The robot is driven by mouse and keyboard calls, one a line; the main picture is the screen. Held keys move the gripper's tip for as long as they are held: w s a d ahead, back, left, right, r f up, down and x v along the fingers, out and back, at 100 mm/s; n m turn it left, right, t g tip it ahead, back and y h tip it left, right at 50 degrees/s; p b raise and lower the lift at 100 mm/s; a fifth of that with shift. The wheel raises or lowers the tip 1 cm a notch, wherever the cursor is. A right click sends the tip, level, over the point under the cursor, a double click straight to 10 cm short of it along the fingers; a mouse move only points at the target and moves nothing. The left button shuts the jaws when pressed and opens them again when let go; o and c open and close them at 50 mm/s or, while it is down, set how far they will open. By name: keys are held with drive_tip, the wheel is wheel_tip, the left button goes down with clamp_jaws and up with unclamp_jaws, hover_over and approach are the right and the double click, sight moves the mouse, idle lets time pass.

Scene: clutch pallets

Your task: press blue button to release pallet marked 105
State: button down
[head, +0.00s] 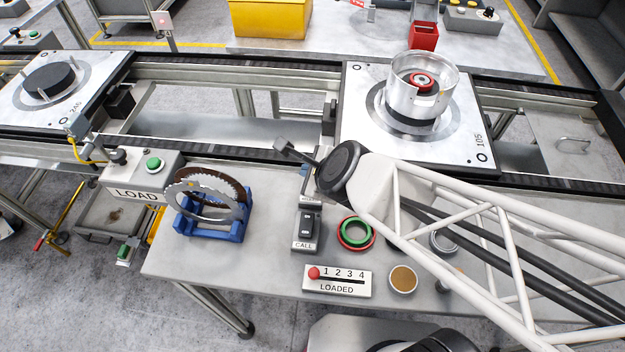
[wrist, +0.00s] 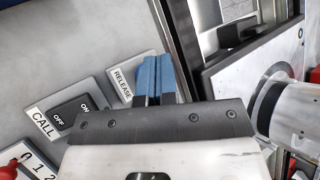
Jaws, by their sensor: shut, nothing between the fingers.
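The pallet marked 105 (head: 462,140) sits on the conveyor at the right in the head view, with a silver housing (head: 402,98) on it. Its edge also shows at the right of the wrist view (wrist: 226,86). The plate labelled RELEASE (wrist: 121,84) is in the middle of the wrist view. My gripper (wrist: 154,62) is shut and empty, its two blue fingers side by side just right of the RELEASE label. The fingers hide what is under them; I see no blue button apart from them, and cannot tell whether they touch one. In the head view my arm partly covers this spot.
The CALL switch box (head: 305,228) stands in front of the RELEASE plate. A LOADED indicator (head: 337,281), green and red rings (head: 357,233) and a blue stand (head: 208,229) holding discs are on the table. Pallet 240 (head: 96,75) is at the left.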

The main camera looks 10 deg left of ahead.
drive_tip(key=shift+f, duration=0.9)
idle(1.5)
drive_tip(key=shift+r, duration=3.4)
